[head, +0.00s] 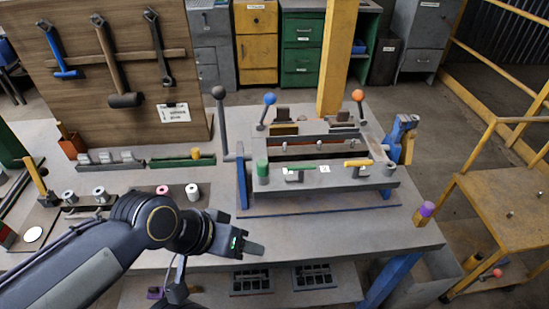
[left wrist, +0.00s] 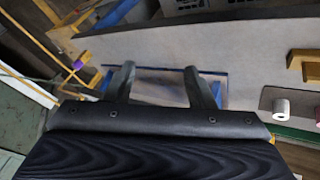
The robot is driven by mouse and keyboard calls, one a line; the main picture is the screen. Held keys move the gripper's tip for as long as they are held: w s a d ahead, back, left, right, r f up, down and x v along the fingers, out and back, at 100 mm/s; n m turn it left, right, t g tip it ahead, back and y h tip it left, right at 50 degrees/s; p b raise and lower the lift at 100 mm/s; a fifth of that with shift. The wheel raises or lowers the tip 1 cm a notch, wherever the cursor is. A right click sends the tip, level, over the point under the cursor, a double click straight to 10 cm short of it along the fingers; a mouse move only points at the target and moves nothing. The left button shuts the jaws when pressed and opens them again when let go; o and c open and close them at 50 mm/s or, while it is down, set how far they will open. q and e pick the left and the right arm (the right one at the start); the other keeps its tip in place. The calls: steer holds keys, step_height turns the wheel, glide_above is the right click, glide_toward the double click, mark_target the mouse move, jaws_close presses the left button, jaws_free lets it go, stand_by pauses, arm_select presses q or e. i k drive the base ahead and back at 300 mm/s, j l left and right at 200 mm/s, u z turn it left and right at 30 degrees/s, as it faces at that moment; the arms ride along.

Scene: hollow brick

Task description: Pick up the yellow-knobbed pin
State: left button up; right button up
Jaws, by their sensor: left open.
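A small yellow knob (head: 196,152), which looks like the yellow-knobbed pin, sits at the green bar or tray on the left side of the bench. Its shaft cannot be made out. My left gripper (head: 252,247) is over the bench's front edge, in front of and to the right of that knob, well apart from it. In the left wrist view its two fingers (left wrist: 161,86) are spread, with nothing between them. The yellow knob cannot be made out in that view. My right gripper is not in view.
A grey clamping fixture (head: 320,185) with ball-topped levers stands centre right. A white-topped cylinder (head: 192,191) and a pink-topped one (head: 162,191) stand left of it. A purple-topped block (head: 425,212) is at the right edge. A tool board (head: 120,70) rises behind.

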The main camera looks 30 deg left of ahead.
mark_target(194, 152)
steer(key=u, duration=1.6)
